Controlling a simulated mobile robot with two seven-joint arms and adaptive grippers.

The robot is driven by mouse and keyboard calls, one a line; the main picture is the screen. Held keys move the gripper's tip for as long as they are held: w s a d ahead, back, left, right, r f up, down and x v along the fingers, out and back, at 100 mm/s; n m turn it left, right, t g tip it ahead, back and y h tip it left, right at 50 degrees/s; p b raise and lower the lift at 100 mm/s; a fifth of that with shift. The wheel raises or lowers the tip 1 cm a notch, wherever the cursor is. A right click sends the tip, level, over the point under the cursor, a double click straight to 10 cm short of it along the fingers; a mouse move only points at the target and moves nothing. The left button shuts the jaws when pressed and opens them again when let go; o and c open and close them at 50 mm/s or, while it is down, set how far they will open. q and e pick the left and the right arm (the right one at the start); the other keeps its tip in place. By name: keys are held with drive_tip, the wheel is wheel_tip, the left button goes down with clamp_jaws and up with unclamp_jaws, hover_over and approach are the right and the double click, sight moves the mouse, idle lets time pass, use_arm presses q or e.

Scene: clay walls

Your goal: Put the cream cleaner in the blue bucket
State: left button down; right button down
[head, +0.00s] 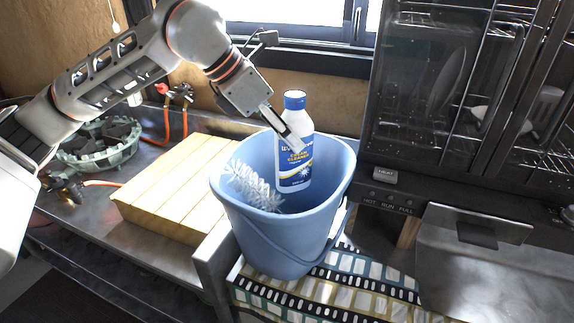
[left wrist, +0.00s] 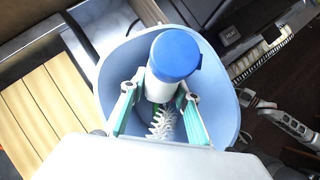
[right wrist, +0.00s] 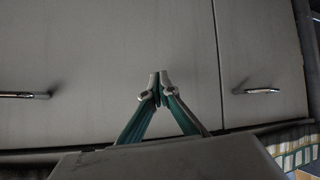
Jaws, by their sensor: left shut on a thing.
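The cream cleaner (head: 294,165) is a white bottle with a blue cap and a blue-and-yellow label. It stands upright, its lower part inside the opening of the blue bucket (head: 285,238). My left gripper (head: 290,130) is shut on the bottle's upper part. In the left wrist view the blue cap (left wrist: 175,54) sits between the fingers (left wrist: 160,95), above the bucket (left wrist: 118,72).
A white bristle brush (head: 253,187) is in the bucket beside the bottle. A slatted wooden board (head: 172,190) lies left of the bucket. A green gas burner (head: 98,145) stands further left. A dark dish rack cabinet (head: 450,90) stands at the right. A patterned cloth (head: 350,285) lies under the bucket.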

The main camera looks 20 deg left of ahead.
sight(287, 163)
use_arm(q)
drive_tip(key=shift+f+b, duration=0.35)
drive_tip(key=shift+f, duration=3.1)
